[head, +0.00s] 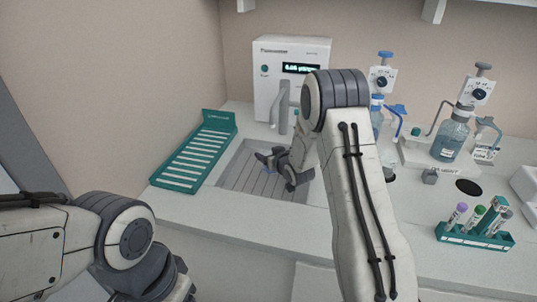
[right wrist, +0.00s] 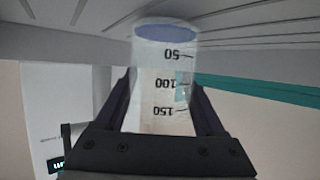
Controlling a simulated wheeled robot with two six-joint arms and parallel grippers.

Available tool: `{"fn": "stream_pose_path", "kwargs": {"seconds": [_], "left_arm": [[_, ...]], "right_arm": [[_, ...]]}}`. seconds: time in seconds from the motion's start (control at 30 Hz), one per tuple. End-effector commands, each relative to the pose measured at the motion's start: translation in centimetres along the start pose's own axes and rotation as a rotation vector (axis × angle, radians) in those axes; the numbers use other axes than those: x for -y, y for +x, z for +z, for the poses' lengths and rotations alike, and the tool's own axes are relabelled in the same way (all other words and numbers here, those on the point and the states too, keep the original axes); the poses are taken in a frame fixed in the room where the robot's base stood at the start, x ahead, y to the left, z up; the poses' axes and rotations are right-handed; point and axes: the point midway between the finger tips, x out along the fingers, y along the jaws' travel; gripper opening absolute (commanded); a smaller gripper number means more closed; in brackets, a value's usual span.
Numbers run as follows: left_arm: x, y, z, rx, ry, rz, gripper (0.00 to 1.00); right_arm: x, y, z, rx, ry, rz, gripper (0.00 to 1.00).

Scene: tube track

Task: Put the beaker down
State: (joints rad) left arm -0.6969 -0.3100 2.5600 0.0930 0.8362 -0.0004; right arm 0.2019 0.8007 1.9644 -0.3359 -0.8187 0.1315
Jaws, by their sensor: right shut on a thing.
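My right gripper (head: 277,172) is over the grey slatted drain panel (head: 235,172) in the bench. It is shut on a clear beaker (right wrist: 163,85), which shows between the two fingers in the right wrist view. The beaker has dark marks 50, 100 and 150 that appear inverted, and a blue disc at its far end. That end points toward the grey slats; I cannot tell if it touches them. In the head view the beaker is hard to make out. My left gripper is outside the view; only part of that arm shows at lower left.
A green slotted rack (head: 200,155) lies left of the panel. A white fluorometer (head: 290,60) with a lit display stands behind it. Bottles with dispensers (head: 452,135) stand at the right. A green tube rack (head: 475,237) is at the front right. The bench's front left is clear.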

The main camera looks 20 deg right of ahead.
Motion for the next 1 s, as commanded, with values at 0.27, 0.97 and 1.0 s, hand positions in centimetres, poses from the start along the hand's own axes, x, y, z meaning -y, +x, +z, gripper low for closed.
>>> {"fn": "stream_pose_path", "kwargs": {"seconds": [0.27, 0.97, 1.0], "left_arm": [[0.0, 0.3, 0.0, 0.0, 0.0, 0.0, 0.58], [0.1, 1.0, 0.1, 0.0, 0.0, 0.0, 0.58], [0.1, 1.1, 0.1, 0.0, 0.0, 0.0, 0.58]], "right_arm": [[0.0, 0.1, 0.3, 0.001, 0.0, 0.0, 1.0], [-0.1, -8.2, 0.0, 0.001, 0.0, 0.002, 1.0], [-0.1, -9.0, 0.0, 0.0, 0.0, 0.002, 1.0]]}}
